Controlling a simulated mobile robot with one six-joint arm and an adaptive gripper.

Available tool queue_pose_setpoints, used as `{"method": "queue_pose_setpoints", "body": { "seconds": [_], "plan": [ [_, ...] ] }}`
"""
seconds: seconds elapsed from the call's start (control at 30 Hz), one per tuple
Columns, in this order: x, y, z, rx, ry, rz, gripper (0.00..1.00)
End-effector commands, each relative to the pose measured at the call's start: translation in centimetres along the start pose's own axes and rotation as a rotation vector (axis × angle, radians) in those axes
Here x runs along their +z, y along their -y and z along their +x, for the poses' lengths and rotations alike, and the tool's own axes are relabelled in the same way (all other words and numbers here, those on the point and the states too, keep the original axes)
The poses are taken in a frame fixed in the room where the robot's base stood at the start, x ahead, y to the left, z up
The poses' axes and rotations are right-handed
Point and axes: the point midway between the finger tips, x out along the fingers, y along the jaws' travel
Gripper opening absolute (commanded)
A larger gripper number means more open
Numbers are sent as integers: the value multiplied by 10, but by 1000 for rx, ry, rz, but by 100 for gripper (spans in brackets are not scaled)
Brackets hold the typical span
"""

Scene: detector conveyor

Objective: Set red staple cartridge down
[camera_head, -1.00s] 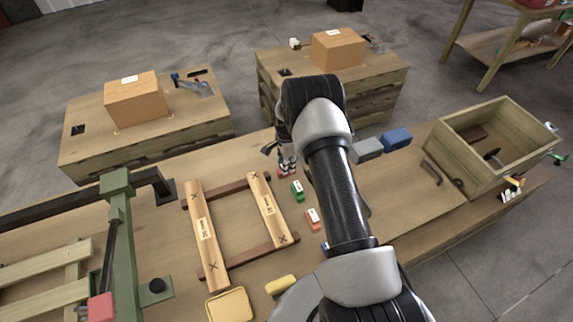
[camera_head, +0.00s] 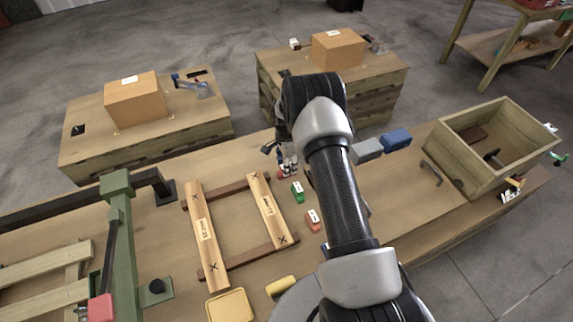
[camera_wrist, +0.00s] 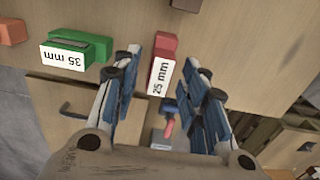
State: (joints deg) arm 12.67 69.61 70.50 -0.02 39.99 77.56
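The red staple cartridge (camera_wrist: 165,45), with a white "25 mm" label, lies between my fingers in the wrist view, with a gap visible on both sides. In the head view a little red of the cartridge (camera_head: 282,175) shows on the bench below my fingertips. My gripper (camera_wrist: 162,73) is open around it; in the head view my gripper (camera_head: 288,166) is low over the bench, partly behind my arm. Contact between cartridge and bench is hard to see.
A green "35 mm" cartridge (camera_head: 297,191) lies close by, with an orange one (camera_head: 313,220) nearer. A wooden frame (camera_head: 205,232) lies left. Grey (camera_head: 367,150) and blue (camera_head: 397,139) blocks and an open wooden crate (camera_head: 467,177) are right.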

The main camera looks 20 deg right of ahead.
Motion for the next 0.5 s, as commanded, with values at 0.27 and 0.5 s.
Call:
{"method": "queue_pose_setpoints", "body": {
  "seconds": [0.27,0.5],
  "plan": [
    [0,2,-64,-6,-1,0,40],
    [0,0,-102,-2,0,0,40]
  ]
}}
